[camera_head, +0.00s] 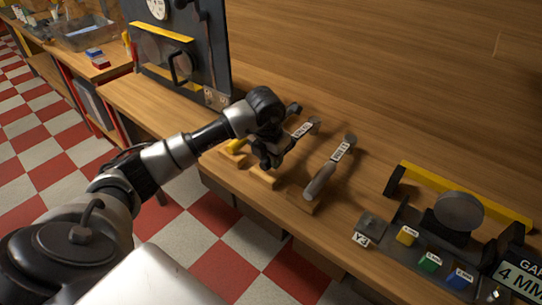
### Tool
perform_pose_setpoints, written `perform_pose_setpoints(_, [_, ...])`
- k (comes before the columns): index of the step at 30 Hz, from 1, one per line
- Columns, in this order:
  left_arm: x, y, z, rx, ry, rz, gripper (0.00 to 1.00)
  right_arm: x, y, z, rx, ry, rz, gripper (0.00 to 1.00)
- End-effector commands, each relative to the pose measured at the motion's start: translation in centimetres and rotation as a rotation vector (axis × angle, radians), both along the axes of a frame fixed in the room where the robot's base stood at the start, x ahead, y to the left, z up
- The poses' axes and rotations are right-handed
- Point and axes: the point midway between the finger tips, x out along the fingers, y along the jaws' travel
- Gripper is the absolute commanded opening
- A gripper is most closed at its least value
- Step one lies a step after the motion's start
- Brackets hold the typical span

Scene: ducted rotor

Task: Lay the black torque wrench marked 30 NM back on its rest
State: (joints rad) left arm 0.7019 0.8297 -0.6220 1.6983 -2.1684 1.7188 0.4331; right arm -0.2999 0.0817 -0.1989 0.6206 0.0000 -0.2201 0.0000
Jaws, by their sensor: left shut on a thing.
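My left gripper (270,158) is at the wooden bench, shut on a dark wrench (303,130). The wrench's labelled head end sticks out to the upper right; its handle is mostly hidden by the gripper. The label is too small to read surely. A wooden rest block (263,181) shows just below the gripper. I cannot tell whether the wrench touches its rest. A grey-handled wrench (321,180) with a white label lies to the right. My right gripper is not in view.
A dark upright panel (205,50) with a yellow bar stands behind my arm to the left. At the right are a yellow-barred fixture (470,195) and a row of coloured blocks (430,262). A wooden wall rises behind the bench. The bench's front edge drops to a checkered floor.

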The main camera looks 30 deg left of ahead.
Motion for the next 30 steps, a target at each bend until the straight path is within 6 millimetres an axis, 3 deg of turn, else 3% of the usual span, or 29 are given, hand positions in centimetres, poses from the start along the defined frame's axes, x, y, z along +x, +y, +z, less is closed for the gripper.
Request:
perform_pose_setpoints(14, [0.06, 0.01, -0.58, 0.000, -0.003, 0.001, 0.00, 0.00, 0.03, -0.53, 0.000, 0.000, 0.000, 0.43])
perform_pose_setpoints(15, [0.06, 0.01, -0.58, 0.000, -0.003, 0.001, 0.34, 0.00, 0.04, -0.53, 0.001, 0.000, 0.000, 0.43])
perform_pose_setpoints(20, [0.04, 0.01, -0.61, 0.000, -0.002, 0.000, 0.58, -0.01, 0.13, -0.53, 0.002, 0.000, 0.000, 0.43])
perform_pose_setpoints(30, [-0.04, 0.01, -0.44, 0.000, 0.001, 0.000, 0.60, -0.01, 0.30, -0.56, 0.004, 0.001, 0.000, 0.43])
